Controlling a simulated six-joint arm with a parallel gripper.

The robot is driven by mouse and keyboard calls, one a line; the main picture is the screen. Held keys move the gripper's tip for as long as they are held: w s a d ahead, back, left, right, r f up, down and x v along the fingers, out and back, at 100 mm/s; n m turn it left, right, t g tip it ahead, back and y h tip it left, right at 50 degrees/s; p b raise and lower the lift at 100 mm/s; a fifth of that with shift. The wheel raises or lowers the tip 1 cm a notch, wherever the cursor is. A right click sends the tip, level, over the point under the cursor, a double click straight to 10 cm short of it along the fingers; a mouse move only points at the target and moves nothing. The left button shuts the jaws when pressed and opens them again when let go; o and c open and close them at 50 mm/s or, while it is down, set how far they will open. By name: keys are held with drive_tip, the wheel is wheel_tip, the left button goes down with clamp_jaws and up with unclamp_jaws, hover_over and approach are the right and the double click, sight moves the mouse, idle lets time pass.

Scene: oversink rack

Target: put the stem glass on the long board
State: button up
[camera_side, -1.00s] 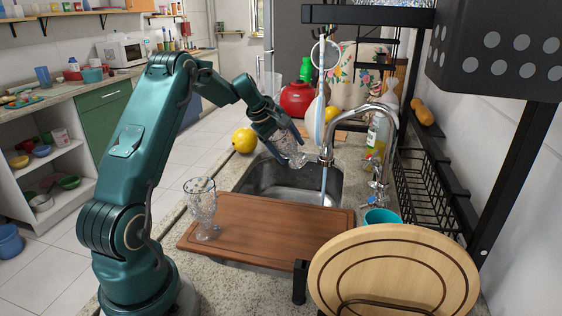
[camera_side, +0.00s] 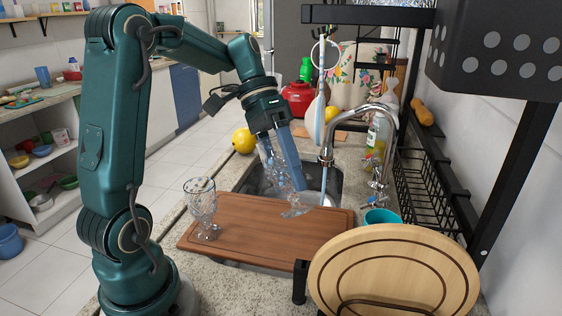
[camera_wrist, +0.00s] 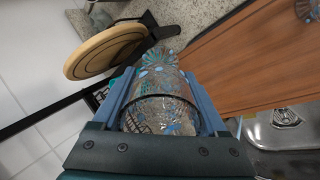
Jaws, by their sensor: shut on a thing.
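My gripper (camera_side: 279,170) is shut around a clear patterned stem glass (camera_side: 268,153). The glass hangs slightly tilted, its stem and foot pointing down. In the wrist view the same glass (camera_wrist: 160,105) lies between the two blue fingers, its foot at the far end. The long brown board (camera_side: 265,228) lies across the near part of the sink. The held glass's foot overlaps the board's far edge in the side view; I cannot tell whether it touches. A second clear goblet (camera_side: 201,207) stands upright on the board's left end. The board also shows in the wrist view (camera_wrist: 250,60).
The sink basin (camera_side: 258,180) is open behind the board, with the faucet (camera_side: 345,125) to the right. A teal cup (camera_side: 382,217) and a round wooden board (camera_side: 395,270) stand at the right. The board's middle and right are clear.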

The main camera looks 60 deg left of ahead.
drive_tip(key=shift+s+f+y, duration=0.1)
drive_tip(key=shift+s+y, duration=0.05)
drive_tip(key=shift+y, duration=0.25)
drive_tip(key=s+a+f+m+y, duration=0.2)
drive_tip(key=a, duration=0.1)
drive_tip(key=m+y, duration=0.2)
drive_tip(key=y, duration=0.1)
hover_over(249, 242)
drive_tip(key=shift+y, duration=0.4)
wheel_tip(249, 242, down, 10)
drive_tip(key=o, duration=1.4)
drive_tip(key=shift+f, duration=0.15)
drive_tip(key=shift+o, duration=0.2)
